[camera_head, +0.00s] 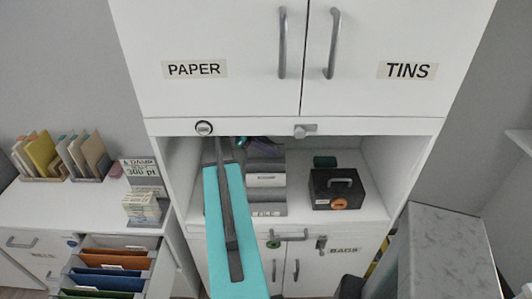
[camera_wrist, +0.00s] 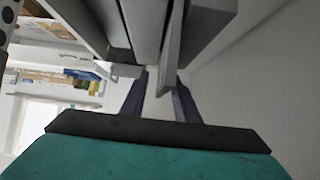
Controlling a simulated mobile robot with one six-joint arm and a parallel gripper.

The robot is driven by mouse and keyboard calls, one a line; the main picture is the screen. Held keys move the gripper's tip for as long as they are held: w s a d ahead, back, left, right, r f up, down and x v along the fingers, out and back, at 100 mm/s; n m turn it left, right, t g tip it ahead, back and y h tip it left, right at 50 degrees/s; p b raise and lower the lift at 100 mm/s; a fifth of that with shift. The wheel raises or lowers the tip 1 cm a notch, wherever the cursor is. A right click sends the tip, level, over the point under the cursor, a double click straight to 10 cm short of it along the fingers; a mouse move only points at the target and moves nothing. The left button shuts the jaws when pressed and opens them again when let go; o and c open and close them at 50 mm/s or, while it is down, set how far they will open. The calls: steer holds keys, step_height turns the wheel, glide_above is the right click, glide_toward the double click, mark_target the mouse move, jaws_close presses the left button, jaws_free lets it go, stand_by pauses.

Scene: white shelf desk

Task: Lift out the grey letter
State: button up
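A grey file holder (camera_head: 266,211) marked FILE stands in the open shelf bay in the head view, with grey upright sheets and a white label. In the wrist view, grey upright panels (camera_wrist: 150,22) fill the top middle. A thin grey sheet (camera_wrist: 168,72), possibly the grey letter, hangs between my fingertips. My gripper (camera_wrist: 161,80) has two dark purple fingers spread apart, one on each side of this sheet, with a small gap visible. In the head view, a bit of purple finger shows behind the holder's top, and my teal arm covers the bay's left part.
A black box (camera_head: 341,190) with a handle stands right of the holder, with a dark green object (camera_head: 325,161) behind it. The upper cabinet doors (camera_head: 235,60) are closed. An open drawer (camera_head: 108,262) of coloured folders is at lower left.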

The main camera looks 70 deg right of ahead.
steer(key=shift+p+x, duration=0.3)
steer(key=shift+x, duration=0.8)
jaws_close()
